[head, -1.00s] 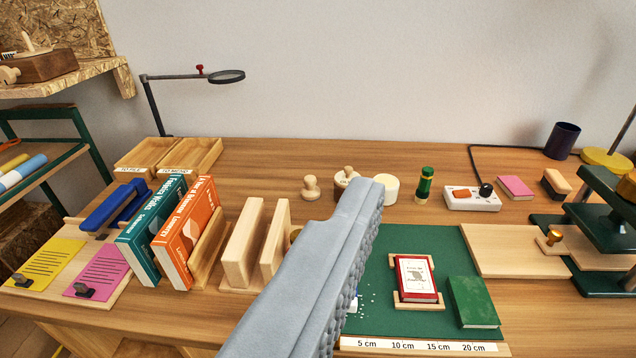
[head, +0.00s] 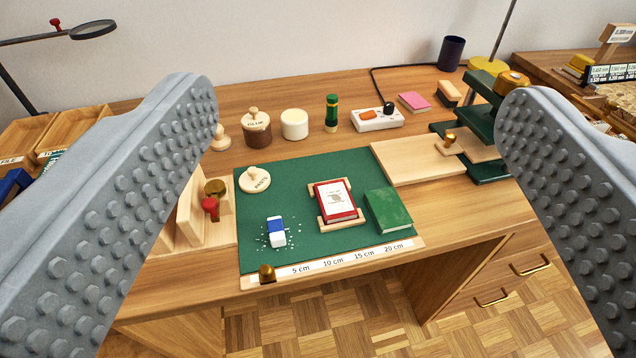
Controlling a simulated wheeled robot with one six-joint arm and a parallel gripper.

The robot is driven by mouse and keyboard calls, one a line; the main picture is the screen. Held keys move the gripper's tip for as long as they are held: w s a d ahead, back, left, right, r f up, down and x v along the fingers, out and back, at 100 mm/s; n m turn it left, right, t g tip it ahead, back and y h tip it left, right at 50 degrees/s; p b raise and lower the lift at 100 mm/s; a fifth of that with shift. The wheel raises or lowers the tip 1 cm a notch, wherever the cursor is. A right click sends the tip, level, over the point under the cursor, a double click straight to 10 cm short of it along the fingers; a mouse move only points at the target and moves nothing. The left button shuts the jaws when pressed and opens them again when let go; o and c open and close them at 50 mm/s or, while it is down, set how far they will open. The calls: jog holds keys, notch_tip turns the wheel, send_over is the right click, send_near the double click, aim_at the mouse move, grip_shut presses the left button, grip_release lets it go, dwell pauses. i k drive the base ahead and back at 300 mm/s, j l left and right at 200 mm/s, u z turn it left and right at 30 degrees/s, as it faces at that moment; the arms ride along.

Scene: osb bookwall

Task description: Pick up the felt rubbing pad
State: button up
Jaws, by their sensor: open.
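A small block with a pale wooden top and dark underside (head: 448,94) lies at the back right of the bench. It looks like the felt rubbing pad, but I cannot tell for certain at this size. It stands apart from the pink pad (head: 414,101) to its left. My gripper (head: 352,98) is open and empty, its two grey studded fingers spread wide at the left and right of the picture. The block shows between them, nearer the right finger, and is well beyond them.
The green mat (head: 300,180) holds a red book (head: 336,202) in a wooden cradle, a green book (head: 388,210) and an eraser (head: 277,232). A white socket strip (head: 377,120) lies left of the pink pad. A green press (head: 480,130) stands close in front of the block at right.

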aim_at(221, 142)
jog(key=i+j+z, duration=0.1)
jog(key=j+z, duration=0.15)
jog(key=j, duration=0.55)
jog(key=j+z, duration=0.25)
jog(key=j, duration=0.5)
jog(key=i, duration=0.05)
